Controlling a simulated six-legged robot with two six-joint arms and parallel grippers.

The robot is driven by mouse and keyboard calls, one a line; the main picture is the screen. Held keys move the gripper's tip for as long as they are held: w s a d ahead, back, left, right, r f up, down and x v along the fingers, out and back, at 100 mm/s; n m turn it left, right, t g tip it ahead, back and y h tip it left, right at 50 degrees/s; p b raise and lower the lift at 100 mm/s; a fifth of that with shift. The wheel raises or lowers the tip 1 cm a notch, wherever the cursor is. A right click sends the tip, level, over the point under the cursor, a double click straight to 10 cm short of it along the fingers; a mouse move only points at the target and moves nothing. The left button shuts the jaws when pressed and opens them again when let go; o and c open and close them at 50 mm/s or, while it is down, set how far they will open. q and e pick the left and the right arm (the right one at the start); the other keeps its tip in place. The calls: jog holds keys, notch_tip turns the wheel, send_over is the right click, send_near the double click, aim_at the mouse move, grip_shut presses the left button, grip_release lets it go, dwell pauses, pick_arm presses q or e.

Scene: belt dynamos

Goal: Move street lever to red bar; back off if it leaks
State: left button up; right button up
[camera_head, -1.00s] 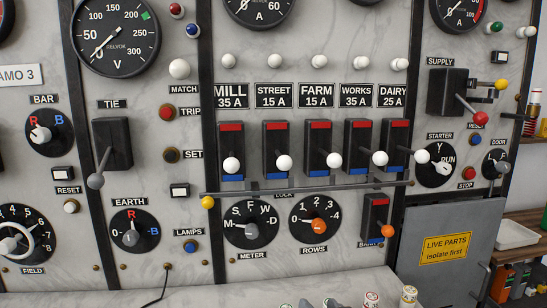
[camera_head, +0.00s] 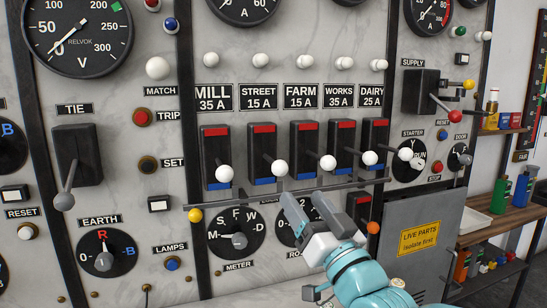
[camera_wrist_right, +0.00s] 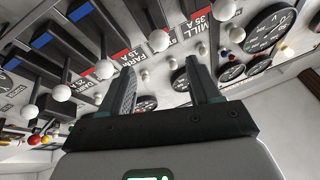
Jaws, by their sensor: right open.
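The street lever (camera_head: 280,166) ends in a white ball and hangs at the lower, blue end of its black switch block. The red bar (camera_head: 263,128) is at the top of that block, under the STREET 15 A label (camera_head: 262,97). My right gripper (camera_head: 305,203) is open and empty, below and a little right of the street ball, apart from it. In the right wrist view its two fingers (camera_wrist_right: 160,88) stand apart, with a white ball that looks like the street one (camera_wrist_right: 159,40) beyond them. My left gripper is out of view.
The mill (camera_head: 225,174), farm (camera_head: 328,163) and works (camera_head: 369,158) levers stand close by, also low. A thin lock rail (camera_head: 240,200) with a yellow knob (camera_head: 195,215) runs beneath them. A bench (camera_head: 500,230) with bottles is at right.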

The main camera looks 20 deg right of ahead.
aim_at(277, 162)
jog(key=p+x, duration=0.4)
jog(key=x, duration=0.9)
jog(key=shift+f+p, duration=0.1)
jog(key=shift+p, duration=0.25)
grip_shut()
